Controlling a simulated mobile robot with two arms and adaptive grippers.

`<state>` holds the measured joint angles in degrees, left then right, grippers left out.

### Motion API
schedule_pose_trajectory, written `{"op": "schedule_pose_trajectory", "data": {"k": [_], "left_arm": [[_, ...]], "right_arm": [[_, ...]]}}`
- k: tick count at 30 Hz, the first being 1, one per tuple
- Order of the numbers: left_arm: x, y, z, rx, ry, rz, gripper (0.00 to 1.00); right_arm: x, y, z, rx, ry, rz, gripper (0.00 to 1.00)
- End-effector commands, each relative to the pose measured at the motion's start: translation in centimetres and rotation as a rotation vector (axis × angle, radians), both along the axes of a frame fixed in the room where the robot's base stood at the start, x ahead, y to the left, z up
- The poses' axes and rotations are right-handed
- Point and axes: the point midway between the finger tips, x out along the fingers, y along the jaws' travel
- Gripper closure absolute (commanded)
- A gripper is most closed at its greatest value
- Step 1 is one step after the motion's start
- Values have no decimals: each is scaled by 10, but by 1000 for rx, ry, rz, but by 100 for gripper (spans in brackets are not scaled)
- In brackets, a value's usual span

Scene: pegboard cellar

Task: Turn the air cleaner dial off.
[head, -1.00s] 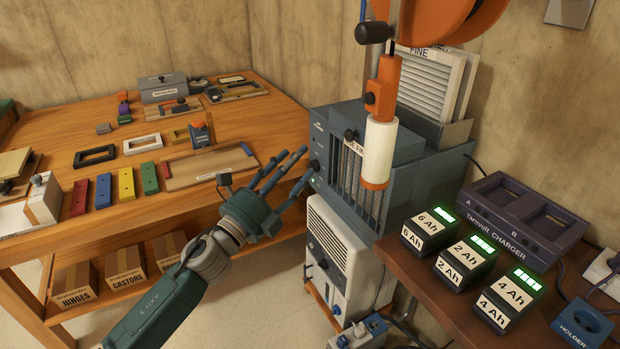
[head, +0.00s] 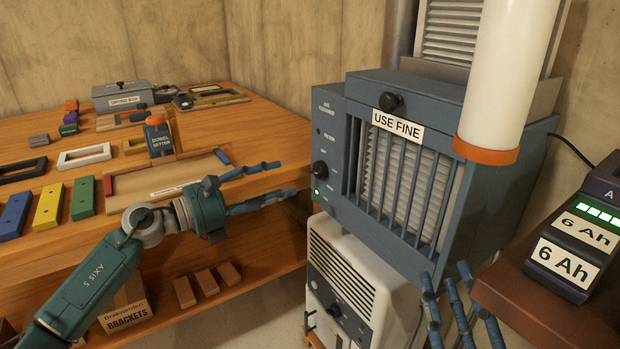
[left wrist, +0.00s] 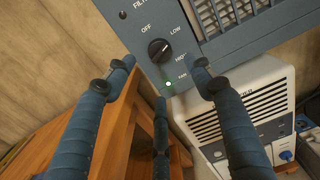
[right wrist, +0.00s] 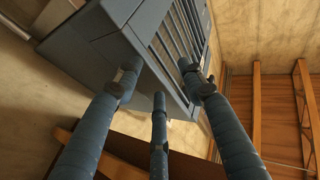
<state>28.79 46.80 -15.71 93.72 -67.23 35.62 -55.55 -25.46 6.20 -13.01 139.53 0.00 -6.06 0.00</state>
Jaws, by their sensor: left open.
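The air cleaner (head: 440,125) is a blue-grey box with a barred front and a "USE FINE" label. Its black dial (head: 319,168) sits on the left front panel, above a lit green light (head: 319,191). In the left wrist view the dial (left wrist: 158,50) has OFF at its upper left and LOW at its upper right; its pale mark points up and right, towards LOW. My left gripper (head: 283,180) is open and empty, just left of the dial, fingers pointing at the panel, apart from it. My right gripper (head: 447,277) is open and empty, low before the cleaner's right side.
A white unit (head: 345,270) stands under the cleaner. A white cylinder with an orange rim (head: 487,150) hangs in front of its right side. A wooden bench (head: 250,150) with tools is on the left. A battery (head: 565,260) sits on the shelf at right.

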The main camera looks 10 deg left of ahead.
Motion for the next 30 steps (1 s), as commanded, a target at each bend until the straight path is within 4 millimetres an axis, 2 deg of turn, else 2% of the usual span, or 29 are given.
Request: {"op": "schedule_pose_trajectory", "data": {"k": [12,18,27,28,30], "left_arm": [[54,-55,2,-5,-2,-1,46],[66,-66,1,-4,0,-1,46],[67,-68,1,-4,1,-1,46],[67,-68,1,-4,1,-1,50],[67,-68,1,-4,1,-1,64]], "right_arm": [[-7,1,21,28,-101,7,60],[-12,1,32,42,-148,9,60],[-13,1,34,43,-155,9,60],[-13,1,34,43,-155,9,60],[-13,1,33,43,-155,9,60]]}}
